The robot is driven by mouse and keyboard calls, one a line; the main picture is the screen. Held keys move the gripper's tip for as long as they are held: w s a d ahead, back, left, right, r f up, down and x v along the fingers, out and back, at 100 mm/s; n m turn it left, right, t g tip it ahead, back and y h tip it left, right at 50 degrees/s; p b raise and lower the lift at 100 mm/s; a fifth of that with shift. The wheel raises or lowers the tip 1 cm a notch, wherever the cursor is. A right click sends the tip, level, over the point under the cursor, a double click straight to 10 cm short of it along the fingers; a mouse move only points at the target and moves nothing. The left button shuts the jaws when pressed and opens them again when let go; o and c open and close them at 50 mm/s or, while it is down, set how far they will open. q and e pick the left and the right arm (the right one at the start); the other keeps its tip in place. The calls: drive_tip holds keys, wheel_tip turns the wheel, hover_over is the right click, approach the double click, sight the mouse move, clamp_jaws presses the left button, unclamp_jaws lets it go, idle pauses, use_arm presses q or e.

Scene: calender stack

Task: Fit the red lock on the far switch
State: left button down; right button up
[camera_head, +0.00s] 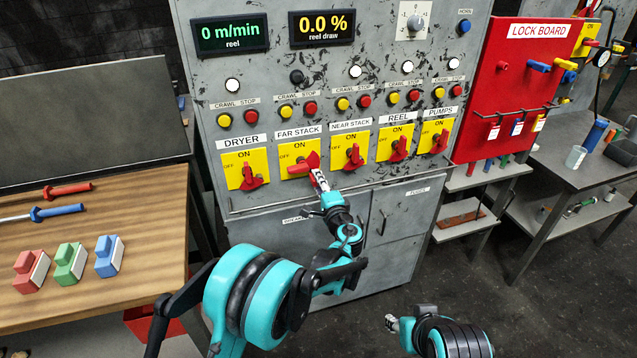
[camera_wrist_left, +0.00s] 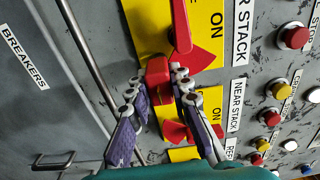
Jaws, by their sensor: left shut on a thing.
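The far switch (camera_head: 303,163), under the FAR STACK label, has its red handle turned to the left, towards OFF. In the left wrist view the handle (camera_wrist_left: 182,25) lies along the yellow plate. My left gripper (camera_head: 320,182) is at this switch's lower right edge. In the wrist view it is shut on a small red block, the red lock (camera_wrist_left: 158,72), close beside the switch's red hub. I cannot tell whether the lock touches or is through the switch. The head view hides most of it behind the fingers. My right gripper (camera_head: 392,323) is low, away from the panel; its fingers are unclear.
The near stack switch (camera_head: 354,157) is close on the right, with its handle upright. A horizontal rail (camera_wrist_left: 88,50) runs below the switches. The wooden bench (camera_head: 110,240) is at left with coloured blocks. A red lock board (camera_head: 500,110) stands at right.

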use_arm(q)
drive_tip(key=shift+w+a, duration=0.15)
drive_tip(key=shift+w, duration=0.4)
drive_tip(key=c, duration=0.9)
unclamp_jaws()
drive_tip(key=shift+s, duration=0.1)
drive_tip(key=shift+b+v, duration=0.45)
drive_tip(key=shift+v, duration=2.95)
drive_tip(key=shift+r, duration=0.1)
